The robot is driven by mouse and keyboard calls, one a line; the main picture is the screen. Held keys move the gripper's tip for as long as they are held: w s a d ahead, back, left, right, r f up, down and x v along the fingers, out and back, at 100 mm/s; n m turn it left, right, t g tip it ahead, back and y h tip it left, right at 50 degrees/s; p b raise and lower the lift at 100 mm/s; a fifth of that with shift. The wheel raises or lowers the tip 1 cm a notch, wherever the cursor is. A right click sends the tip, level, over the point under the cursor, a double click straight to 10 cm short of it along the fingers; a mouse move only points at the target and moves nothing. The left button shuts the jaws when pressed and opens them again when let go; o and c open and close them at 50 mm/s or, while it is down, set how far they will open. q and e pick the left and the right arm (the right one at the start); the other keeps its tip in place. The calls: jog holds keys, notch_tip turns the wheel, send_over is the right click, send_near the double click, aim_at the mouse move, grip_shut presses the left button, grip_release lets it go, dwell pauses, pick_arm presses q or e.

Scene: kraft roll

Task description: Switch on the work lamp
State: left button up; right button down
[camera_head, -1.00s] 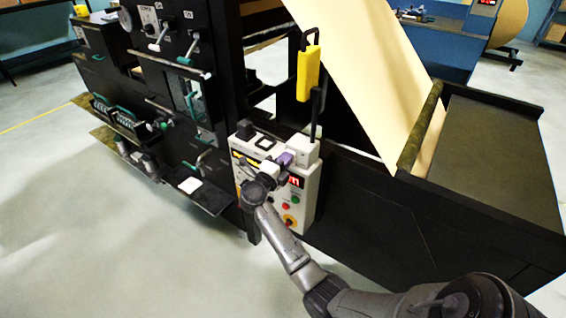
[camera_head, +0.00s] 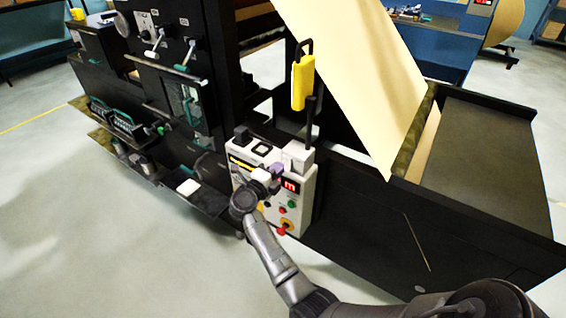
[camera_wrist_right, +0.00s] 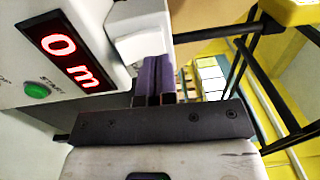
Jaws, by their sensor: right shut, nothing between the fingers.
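The work lamp (camera_head: 303,83) is a yellow bar on a black upright above the control box; I cannot tell whether it is lit. At the foot of the upright is a white block (camera_head: 298,155), which shows close up in the right wrist view (camera_wrist_right: 143,40). My right gripper (camera_head: 277,169) is shut and empty, its purple fingers just beside and in front of this block. In the right wrist view the fingers (camera_wrist_right: 153,78) overlap the block's lower edge; contact is unclear. No lamp switch is clearly distinguishable. My left gripper is out of view.
The control box (camera_head: 308,200) has a red display (camera_head: 290,185) reading "0 m" in the wrist view, a green START button (camera_wrist_right: 37,90) and a red knob (camera_head: 283,229). A sloping kraft sheet (camera_head: 365,80) and black machine frame stand close behind.

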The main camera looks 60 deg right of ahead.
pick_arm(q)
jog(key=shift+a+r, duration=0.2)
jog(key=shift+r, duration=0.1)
pick_arm(e)
jog(key=a+r, duration=0.1)
jog(key=a, duration=1)
jog(key=shift+a+r, duration=0.15)
jog(key=shift+r, duration=0.15)
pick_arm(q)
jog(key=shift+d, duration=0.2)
